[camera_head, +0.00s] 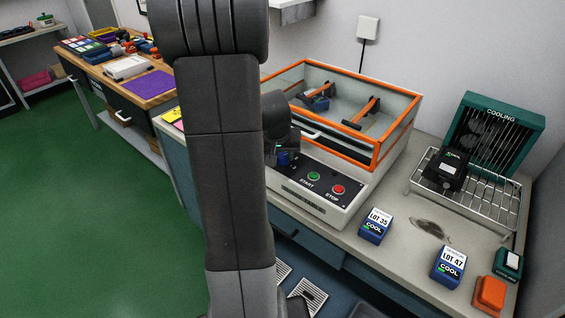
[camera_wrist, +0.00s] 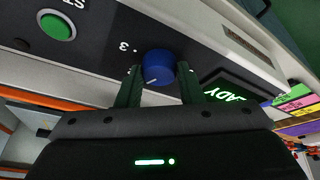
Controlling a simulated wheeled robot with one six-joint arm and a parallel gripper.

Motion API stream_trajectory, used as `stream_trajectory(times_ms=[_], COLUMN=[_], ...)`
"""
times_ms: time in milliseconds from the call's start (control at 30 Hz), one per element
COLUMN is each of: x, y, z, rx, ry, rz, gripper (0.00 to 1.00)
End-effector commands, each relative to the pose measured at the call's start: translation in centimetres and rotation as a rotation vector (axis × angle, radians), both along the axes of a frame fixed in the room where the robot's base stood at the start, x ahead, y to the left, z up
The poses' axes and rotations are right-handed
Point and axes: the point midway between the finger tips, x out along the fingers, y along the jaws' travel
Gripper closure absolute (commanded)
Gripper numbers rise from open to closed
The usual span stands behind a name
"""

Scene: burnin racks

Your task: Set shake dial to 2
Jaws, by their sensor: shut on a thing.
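The shake dial (camera_wrist: 159,66) is a round blue knob on the dark control panel, with a thin white mark on its face. My gripper (camera_wrist: 160,85) is shut on the dial, one dark finger on each side. A printed "3" with a dot shows beside the dial, upside down in the wrist view; the other numbers are hidden, so I cannot tell the setting. In the head view the dial (camera_head: 282,158) shows small and blue beneath my gripper, partly behind my arm.
The panel has a green START button (camera_head: 314,176) and a red STOP button (camera_head: 338,189). A green-lit display (camera_wrist: 238,88) sits beside the dial. The orange-rimmed clear shaker box (camera_head: 398,139) stands behind. Blue lot packs (camera_head: 376,226) and a cooling rack (camera_head: 492,205) are to the right.

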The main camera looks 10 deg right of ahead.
Motion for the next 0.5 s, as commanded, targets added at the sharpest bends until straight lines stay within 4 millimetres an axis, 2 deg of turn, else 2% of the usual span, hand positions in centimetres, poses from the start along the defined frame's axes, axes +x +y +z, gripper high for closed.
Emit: stream_trajectory(times_ms=[33, 233, 500], x=[0.04, 0.06, -0.02], y=[0.04, 0.08, 0.08], z=[-0.61, -0.32, -0.01], rx=[-0.001, -0.001, 0.000], ry=[-0.002, -0.002, 0.001], rz=[-0.022, -0.104, -0.129], gripper=[0.89, 0.89, 0.89])
